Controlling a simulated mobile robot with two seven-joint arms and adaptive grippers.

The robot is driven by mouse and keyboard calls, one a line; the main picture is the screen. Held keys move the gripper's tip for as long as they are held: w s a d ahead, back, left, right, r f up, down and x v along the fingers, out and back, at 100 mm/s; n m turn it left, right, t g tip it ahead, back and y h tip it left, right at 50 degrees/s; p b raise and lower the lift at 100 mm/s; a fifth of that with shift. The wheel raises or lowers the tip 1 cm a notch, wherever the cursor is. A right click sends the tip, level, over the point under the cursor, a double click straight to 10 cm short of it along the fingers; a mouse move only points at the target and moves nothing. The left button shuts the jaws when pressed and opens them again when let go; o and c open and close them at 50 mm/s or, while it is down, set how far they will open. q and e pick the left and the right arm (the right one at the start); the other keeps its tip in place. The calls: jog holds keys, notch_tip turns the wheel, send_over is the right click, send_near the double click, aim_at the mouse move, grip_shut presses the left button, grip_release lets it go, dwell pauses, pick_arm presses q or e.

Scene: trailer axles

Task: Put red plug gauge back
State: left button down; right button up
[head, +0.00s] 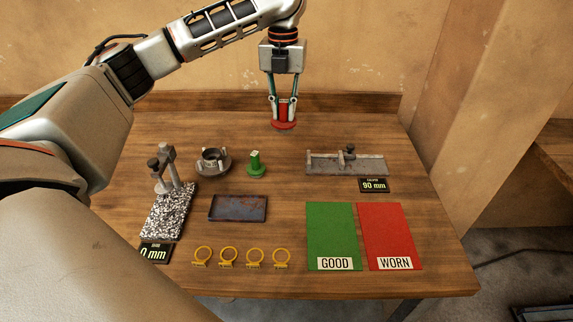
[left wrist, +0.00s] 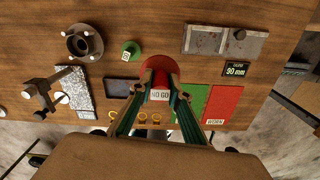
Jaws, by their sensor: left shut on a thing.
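The red plug gauge (head: 283,123) hangs in my left gripper (head: 284,104), above the back of the table. The gripper is shut on its upper part, and its wide red base points down. In the left wrist view the red plug gauge (left wrist: 161,72) sits between the fingers (left wrist: 157,98), with a white label reading "NO GO". A green plug gauge (head: 256,164) stands upright on the table, below and to the left of the held one. It also shows in the left wrist view (left wrist: 131,50). My right gripper is not in view.
A hub with studs (head: 213,161), a dial stand on a speckled block (head: 168,209) and a dark tray (head: 238,208) are on the left. A caliper fixture (head: 347,163) is at right, behind green (head: 332,233) and red (head: 388,233) mats. Several yellow rings (head: 227,256) line the front.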

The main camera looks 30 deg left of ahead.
aim_at(283, 125)
pick_arm(q)
notch_tip(283, 125, down, 17)
jog(key=shift+r, duration=0.1)
dwell(0.3)
jog(key=shift+f, duration=0.2)
jog(key=c, duration=1.9)
grip_release()
notch_tip(283, 125, up, 12)
jog(key=shift+r, duration=0.2)
